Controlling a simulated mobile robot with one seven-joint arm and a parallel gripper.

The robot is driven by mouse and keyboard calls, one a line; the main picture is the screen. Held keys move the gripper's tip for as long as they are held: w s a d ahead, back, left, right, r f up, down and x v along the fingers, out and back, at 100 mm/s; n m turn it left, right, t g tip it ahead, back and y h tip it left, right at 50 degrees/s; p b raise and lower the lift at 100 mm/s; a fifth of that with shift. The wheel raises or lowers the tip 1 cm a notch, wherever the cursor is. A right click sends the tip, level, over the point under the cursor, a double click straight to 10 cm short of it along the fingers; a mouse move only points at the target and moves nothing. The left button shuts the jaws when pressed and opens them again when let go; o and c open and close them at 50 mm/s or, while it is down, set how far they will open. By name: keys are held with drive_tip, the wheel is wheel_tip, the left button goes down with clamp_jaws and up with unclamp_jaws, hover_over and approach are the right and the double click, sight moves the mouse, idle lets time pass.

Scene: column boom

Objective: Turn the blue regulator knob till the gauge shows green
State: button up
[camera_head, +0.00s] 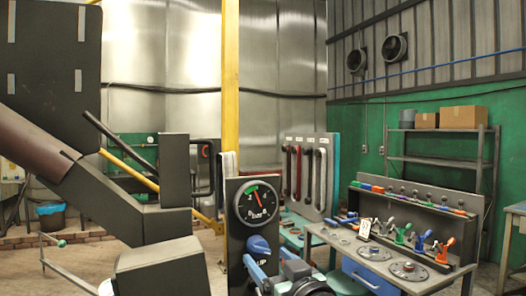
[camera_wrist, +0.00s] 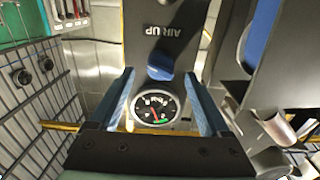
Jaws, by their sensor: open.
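The blue regulator knob (camera_head: 258,246) sits on a dark upright panel (camera_head: 233,240), below a round gauge (camera_head: 257,203). The gauge has a black face, a red needle and a short green arc at its upper left. The needle points up and slightly left, close to the arc's right end; I cannot tell whether it is inside the green. In the wrist view the panel appears upside down, with the knob (camera_wrist: 160,66) between my gripper's (camera_wrist: 160,74) spread blue fingers. My gripper (camera_head: 270,264) is open in front of the panel. Contact with the knob is not clear.
A workbench (camera_head: 415,284) with several coloured clamps and tools stands to the right. Behind the panel is a rack (camera_head: 307,165) with red and dark handles. Shelves (camera_head: 440,160) with cardboard boxes stand at the back right. A yellow post (camera_head: 230,80) rises behind the panel.

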drive_tip(key=b+v, duration=0.2)
drive_tip(key=v, duration=0.7)
drive_tip(key=s+a+r+m+t+h+p, duration=0.1)
drive_tip(key=s+a+r+m+t+h, duration=0.1)
drive_tip(key=s+r, duration=0.5)
drive_tip(key=s+a+r+m+t+h+p, duration=0.1)
drive_tip(key=s+r+t, duration=0.6)
drive_tip(key=r, duration=0.9)
drive_tip(key=s+a+h+p, duration=0.1)
drive_tip(key=a+h, duration=0.1)
drive_tip(key=shift+s+m+h+p, duration=0.3)
drive_tip(key=shift+m+h, duration=0.1)
drive_tip(key=shift+r, duration=0.1)
